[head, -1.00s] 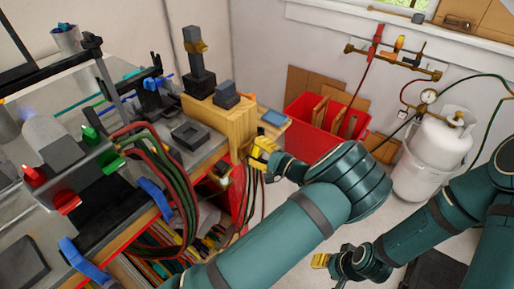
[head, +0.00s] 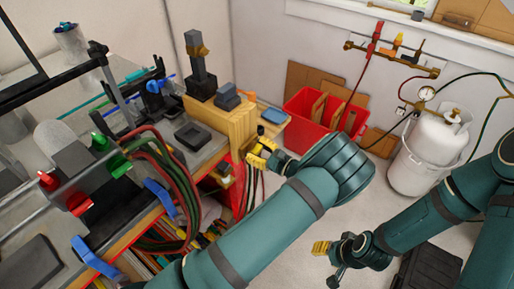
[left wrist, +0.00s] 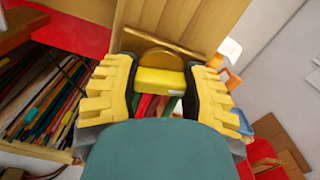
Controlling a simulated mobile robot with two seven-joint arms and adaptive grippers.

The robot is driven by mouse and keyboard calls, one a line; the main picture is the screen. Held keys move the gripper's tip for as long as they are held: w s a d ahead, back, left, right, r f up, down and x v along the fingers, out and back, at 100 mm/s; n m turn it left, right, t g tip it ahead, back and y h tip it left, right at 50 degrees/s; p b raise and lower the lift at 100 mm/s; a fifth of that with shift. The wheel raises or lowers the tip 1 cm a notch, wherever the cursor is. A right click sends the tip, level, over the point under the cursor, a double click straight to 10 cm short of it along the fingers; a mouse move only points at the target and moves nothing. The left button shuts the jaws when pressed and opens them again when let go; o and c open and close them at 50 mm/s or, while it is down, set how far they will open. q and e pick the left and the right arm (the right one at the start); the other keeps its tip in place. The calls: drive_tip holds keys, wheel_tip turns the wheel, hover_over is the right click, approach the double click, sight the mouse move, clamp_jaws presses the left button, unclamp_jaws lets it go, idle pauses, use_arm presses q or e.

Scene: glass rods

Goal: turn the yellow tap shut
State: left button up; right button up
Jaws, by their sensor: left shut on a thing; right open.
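The yellow tap's handle (left wrist: 160,80) shows in the left wrist view as a yellow block between my left gripper's fingers. A round brass plate (left wrist: 160,58) sits behind it on a wooden panel. My left gripper (left wrist: 157,95) is shut on the handle, with a toothed yellow finger on each side. In the head view my left gripper (head: 261,153) is at the bench's right end, and the handle cannot be made out there. My right gripper (head: 326,252) is open and empty, low over the floor.
The bench top (head: 215,150) bears clamps, a wooden block (head: 236,122) and red and green hoses. A red bin (head: 318,108) stands against the wall. A white gas cylinder (head: 422,150) stands at right, below a wall manifold (head: 400,60) with several coloured taps. A black case (head: 430,268) lies on the floor.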

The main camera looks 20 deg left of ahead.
use_arm(q)
drive_tip(key=shift+m+p, duration=0.35)
drive_tip(key=shift+m, duration=0.85)
drive_tip(key=o, duration=1.2)
drive_tip(key=v, duration=1.2)
drive_tip(key=shift+a, duration=0.1)
